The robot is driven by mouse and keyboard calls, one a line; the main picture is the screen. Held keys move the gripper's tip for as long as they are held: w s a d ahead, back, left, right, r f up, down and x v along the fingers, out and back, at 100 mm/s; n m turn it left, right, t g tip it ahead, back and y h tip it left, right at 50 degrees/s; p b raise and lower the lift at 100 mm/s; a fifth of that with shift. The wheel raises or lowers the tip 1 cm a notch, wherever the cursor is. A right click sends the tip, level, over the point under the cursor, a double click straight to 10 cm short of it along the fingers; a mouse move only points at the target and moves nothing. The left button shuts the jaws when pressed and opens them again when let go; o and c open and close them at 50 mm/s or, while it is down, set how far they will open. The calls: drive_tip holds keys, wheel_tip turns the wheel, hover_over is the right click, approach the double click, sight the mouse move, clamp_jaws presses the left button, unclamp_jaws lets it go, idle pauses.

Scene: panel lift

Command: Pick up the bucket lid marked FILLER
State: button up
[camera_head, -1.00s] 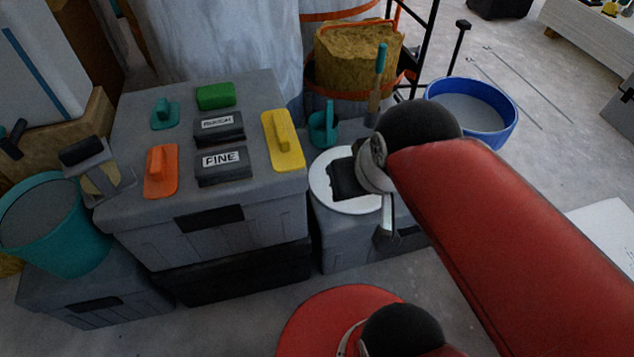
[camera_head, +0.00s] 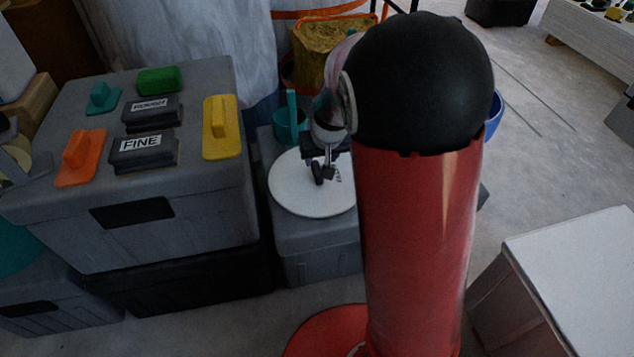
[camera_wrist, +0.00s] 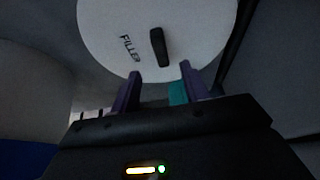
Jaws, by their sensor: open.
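The bucket lid (camera_head: 300,200) is a round white disc lying on a low grey box. In the wrist view the lid (camera_wrist: 200,30) fills the top middle and shows the word FILLER beside a short black handle (camera_wrist: 159,47). My gripper (camera_wrist: 160,82) is open, its two dark purple fingers apart with nothing held, and points toward the lid short of the handle. In the head view my gripper (camera_head: 322,172) is over the lid, and my arm hides the lid's right part.
A large grey box (camera_head: 215,215) on the left carries sanding blocks and floats. A teal cup (camera_head: 291,125) with a handle stands behind the lid. A white-topped box (camera_head: 580,265) stands at the right. Grey floor is clear between.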

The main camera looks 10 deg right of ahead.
sight(317, 168)
drive_tip(key=b+x, duration=0.2)
drive_tip(key=x, duration=0.5)
drive_tip(key=shift+w+f, duration=0.25)
drive_tip(key=shift+w, duration=0.05)
clamp_jaws()
